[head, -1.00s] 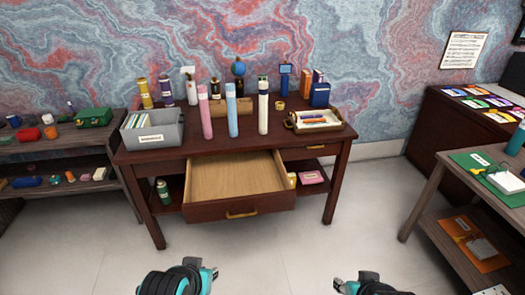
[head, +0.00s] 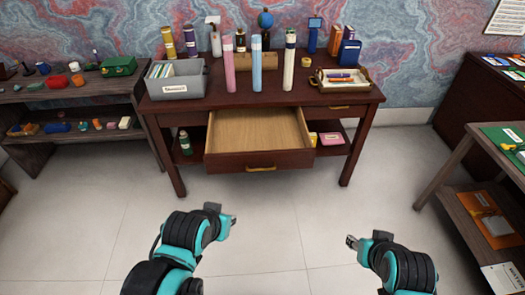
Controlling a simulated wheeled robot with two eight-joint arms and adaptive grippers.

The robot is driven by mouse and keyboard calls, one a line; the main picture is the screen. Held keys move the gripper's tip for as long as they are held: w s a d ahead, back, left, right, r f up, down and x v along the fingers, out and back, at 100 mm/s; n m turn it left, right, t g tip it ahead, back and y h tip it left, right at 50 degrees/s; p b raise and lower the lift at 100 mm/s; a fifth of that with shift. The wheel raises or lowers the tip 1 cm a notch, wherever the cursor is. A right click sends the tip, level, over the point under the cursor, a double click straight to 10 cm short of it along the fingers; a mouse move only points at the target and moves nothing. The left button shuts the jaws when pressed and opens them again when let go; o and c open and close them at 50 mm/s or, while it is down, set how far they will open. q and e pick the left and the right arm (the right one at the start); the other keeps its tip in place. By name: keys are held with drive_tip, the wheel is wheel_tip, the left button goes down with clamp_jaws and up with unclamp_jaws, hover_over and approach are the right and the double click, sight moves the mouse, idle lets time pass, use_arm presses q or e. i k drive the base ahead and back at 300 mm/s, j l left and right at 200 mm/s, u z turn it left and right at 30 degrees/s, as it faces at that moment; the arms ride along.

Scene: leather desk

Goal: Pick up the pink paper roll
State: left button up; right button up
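The pink paper roll (head: 228,66) stands upright on the dark wooden desk (head: 200,101), the leftmost of three tall rolls. A light blue roll (head: 256,64) and a white roll (head: 289,64) stand to its right. My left gripper (head: 231,221) is low in front of the desk, well short of the pink roll and apart from it. My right gripper (head: 352,242) is also low in front, to the right. Both appear empty, but their fingers are too small to tell open from shut.
An open, empty drawer (head: 260,137) juts out from the desk below the rolls. A grey bin (head: 175,82) stands left of the pink roll, and a tray (head: 341,82) is at the right. A side shelf (head: 75,92) stands left. The floor in front is clear.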

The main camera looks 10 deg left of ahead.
sight(228, 44)
drive_tip(key=i+j+z, duration=0.2)
drive_tip(key=i+j, duration=0.75)
drive_tip(key=j, duration=0.15)
